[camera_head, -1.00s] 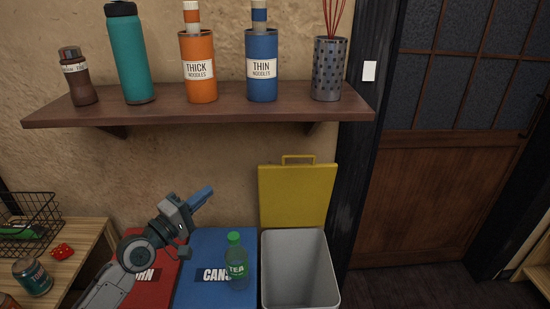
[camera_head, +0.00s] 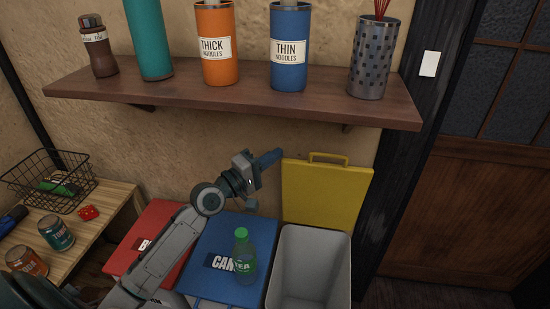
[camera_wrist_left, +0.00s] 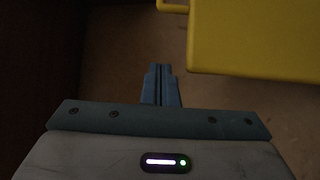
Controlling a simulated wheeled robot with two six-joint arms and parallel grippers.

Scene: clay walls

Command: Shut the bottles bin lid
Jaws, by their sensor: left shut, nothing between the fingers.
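The bottles bin at the right of the row is open: its yellow lid (camera_head: 325,196) stands upright against the wall, with a handle on its top edge. The grey bin body (camera_head: 312,262) below it looks empty. My left gripper (camera_head: 270,158) is shut and empty, at the left of the lid's upper left corner and apart from it in the picture. In the left wrist view the shut blue fingers (camera_wrist_left: 160,78) point at the wall, and the yellow lid (camera_wrist_left: 260,38) fills the upper right. My right gripper is not in view.
A green tea bottle (camera_head: 243,258) stands on the closed blue cans lid (camera_head: 222,245). A red lid (camera_head: 150,228) is further left. A shelf (camera_head: 230,100) with several containers hangs above. A wooden table (camera_head: 85,238) with a wire basket (camera_head: 48,178) and jars stands at the left.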

